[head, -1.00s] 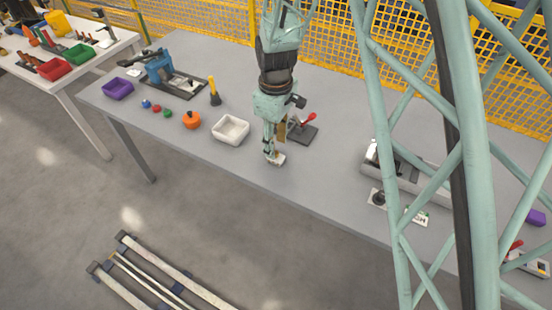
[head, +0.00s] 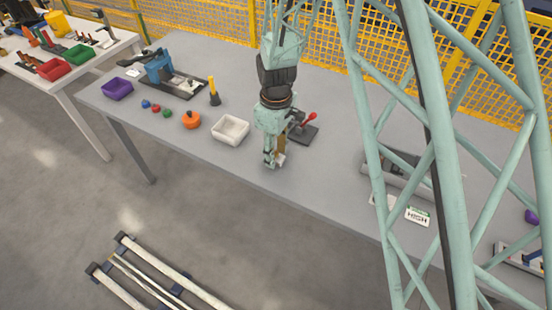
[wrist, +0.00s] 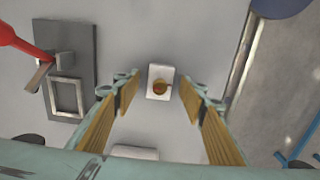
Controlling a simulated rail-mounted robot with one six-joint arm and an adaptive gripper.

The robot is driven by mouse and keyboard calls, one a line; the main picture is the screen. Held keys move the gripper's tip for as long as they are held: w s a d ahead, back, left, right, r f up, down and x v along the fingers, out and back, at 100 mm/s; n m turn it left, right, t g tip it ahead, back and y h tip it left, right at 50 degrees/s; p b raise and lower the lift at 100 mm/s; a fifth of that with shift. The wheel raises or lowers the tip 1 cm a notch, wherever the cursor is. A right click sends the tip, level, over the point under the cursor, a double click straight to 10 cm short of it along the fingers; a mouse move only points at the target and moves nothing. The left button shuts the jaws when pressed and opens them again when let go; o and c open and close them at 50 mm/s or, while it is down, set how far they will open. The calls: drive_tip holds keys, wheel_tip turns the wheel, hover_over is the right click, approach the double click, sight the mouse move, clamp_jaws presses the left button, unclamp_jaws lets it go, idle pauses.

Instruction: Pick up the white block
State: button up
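The white block (wrist: 152,74) is a small pale piece on the grey table, with a round orange-red spot or knob on its top. In the wrist view it lies between and just beyond my fingertips, with a gap on either side. In the head view the white block (head: 281,160) shows partly beside my fingers and is partly hidden by them. My gripper (wrist: 160,88) is open and empty, pointing down over the block. In the head view my gripper (head: 271,163) is low near the table's front edge.
A clamp with a red handle (head: 309,118) stands close by to the right; the wrist view shows its dark base plate (wrist: 85,100). A HIGH sign (head: 417,215) lies right.

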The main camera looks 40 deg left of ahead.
drive_tip(key=shift+c, duration=0.4)
drive_tip(key=c, duration=0.9)
drive_tip(key=shift+r, duration=0.15)
drive_tip(key=shift+r+p, duration=0.3)
drive_tip(key=shift+r, duration=1.25)
drive_tip(key=shift+s+d+r, duration=0.1)
drive_tip(key=shift+d+r, duration=0.05)
drive_tip(key=s+d, duration=0.3)
drive_tip(key=d, duration=0.1)
drive_tip(key=s+d+r, duration=0.1)
drive_tip(key=s+d, duration=0.2)
drive_tip(key=d, duration=0.1)
drive_tip(key=s+d, duration=0.3)
drive_tip(key=d, duration=0.1)
drive_tip(key=shift+d+r+p, duration=0.2)
drive_tip(key=shift+d+p, duration=0.15)
